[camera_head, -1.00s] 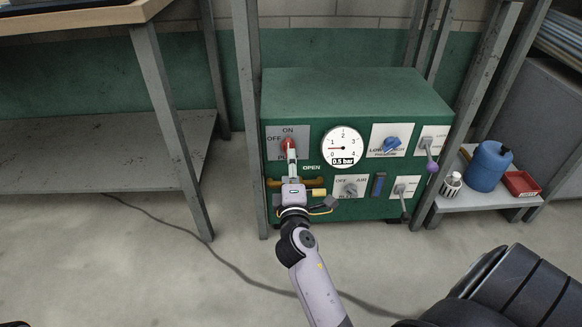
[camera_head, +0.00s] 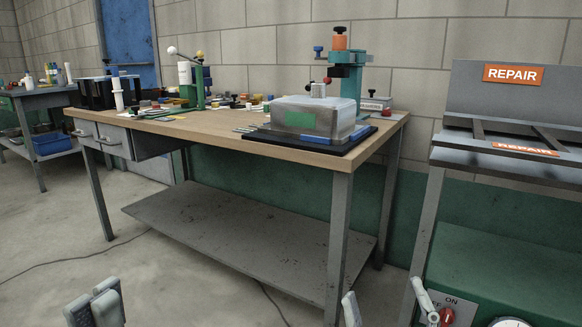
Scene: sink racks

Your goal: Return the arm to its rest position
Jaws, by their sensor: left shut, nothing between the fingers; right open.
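My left gripper (camera_head: 93,303) shows at the bottom left of the head view, its grey fingers close together and empty, in front of the workbench. My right gripper (camera_head: 386,291) shows at the bottom right of centre. Its two fingers stand wide apart with nothing between them. The right finger overlaps the edge of the green control panel (camera_head: 463,300) in the picture, near a red knob (camera_head: 446,316). I cannot tell whether they touch. Both arms behind the grippers are out of the frame.
A wooden workbench (camera_head: 215,125) with a lower shelf (camera_head: 250,240) fills the middle. A metal box (camera_head: 310,117) and a green press (camera_head: 346,70) stand on it. A grey rack with a REPAIR sign (camera_head: 513,74) is at right. Floor shows at left.

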